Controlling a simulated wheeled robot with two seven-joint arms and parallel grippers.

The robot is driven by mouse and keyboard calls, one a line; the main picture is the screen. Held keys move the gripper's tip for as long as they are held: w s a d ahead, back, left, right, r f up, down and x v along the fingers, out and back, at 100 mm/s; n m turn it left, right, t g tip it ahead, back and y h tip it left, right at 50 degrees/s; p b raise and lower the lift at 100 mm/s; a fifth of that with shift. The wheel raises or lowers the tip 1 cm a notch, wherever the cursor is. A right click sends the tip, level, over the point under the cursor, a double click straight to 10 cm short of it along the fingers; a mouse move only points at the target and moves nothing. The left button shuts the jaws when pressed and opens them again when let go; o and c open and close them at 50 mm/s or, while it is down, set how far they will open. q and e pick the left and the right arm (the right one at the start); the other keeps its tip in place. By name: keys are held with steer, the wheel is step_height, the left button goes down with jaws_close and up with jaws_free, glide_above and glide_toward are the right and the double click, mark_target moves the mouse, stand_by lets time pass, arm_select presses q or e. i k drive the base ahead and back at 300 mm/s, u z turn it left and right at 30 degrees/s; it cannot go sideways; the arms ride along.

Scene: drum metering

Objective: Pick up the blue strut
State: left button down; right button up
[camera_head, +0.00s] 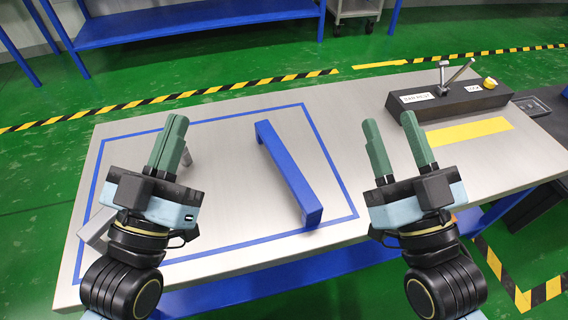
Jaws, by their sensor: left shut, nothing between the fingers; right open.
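Neither gripper appears to touch the strut.
A grey metal piece (97,228) is partly hidden behind my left arm. A dark block with levers and a yellow knob (450,97) stands at the back right, by a yellow strip (468,131). The table (230,109) is clear around the strut.

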mark_target(312, 209)
steer(key=k, duration=0.5)
steer(key=z, duration=2.9)
steer(key=k, duration=1.7)
steer(key=u, duration=2.3)
steer(key=i, duration=0.5)
steer(key=u, duration=0.1)
